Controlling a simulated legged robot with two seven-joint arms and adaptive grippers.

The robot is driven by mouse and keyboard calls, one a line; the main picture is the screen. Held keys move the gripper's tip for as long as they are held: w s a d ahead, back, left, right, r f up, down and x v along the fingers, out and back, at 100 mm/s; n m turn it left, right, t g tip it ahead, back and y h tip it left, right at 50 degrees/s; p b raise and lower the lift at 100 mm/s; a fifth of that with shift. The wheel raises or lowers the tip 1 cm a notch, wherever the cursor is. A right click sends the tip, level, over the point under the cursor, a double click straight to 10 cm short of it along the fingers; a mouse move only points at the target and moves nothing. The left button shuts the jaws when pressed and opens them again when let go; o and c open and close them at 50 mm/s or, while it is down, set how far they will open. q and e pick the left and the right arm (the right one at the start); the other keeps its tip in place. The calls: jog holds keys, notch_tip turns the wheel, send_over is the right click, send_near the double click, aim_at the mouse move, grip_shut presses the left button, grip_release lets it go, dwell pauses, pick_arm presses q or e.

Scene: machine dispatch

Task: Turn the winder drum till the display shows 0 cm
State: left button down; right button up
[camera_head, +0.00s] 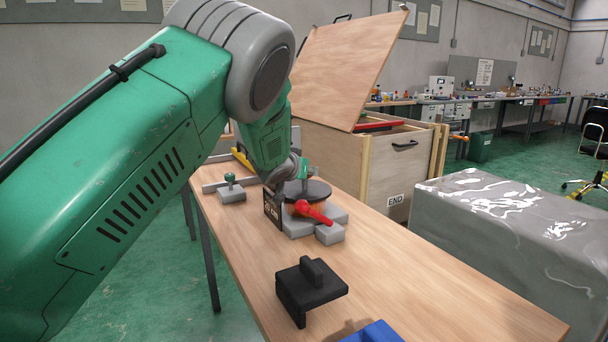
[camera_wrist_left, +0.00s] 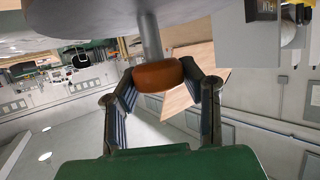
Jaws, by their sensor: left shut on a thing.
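The winder stands on the table with a dark round drum disc (camera_head: 308,190) on a grey base (camera_head: 332,234). A red handle (camera_head: 315,212) sticks out at its front. The black display (camera_head: 273,209) faces left-front; its small slanted lettering ends in what looks like cm, but I cannot read the number surely. In the left wrist view an orange-brown knob (camera_wrist_left: 158,78) on a metal post hangs from the grey disc (camera_wrist_left: 90,20). My left gripper (camera_wrist_left: 166,84) is shut on this knob, a finger on each side. In the head view my wrist hides part of the winder.
A black block with a grip (camera_head: 312,286) and a blue object (camera_head: 374,332) lie on the wooden table (camera_head: 400,290) at the front. A small green-knobbed fixture (camera_head: 231,188) is left of the winder. A wooden crate (camera_head: 385,165) with raised lid and a wrapped grey block (camera_head: 510,225) stand right.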

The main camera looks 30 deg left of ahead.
pick_arm(q)
jog(key=shift+d+f+n+g+y+b, duration=0.15)
jog(key=shift+n+g+y+b, duration=0.15)
jog(key=shift+n+y+b, duration=0.35)
jog(key=shift+n+y, duration=0.25)
jog(key=shift+y, duration=0.1)
jog(key=c, duration=1)
grip_release()
jog(key=shift+s+r, duration=0.1)
jog(key=shift+r, duration=0.1)
jog(key=v, duration=1.1)
jog(key=shift+s, duration=0.3)
jog(key=shift+d, duration=0.1)
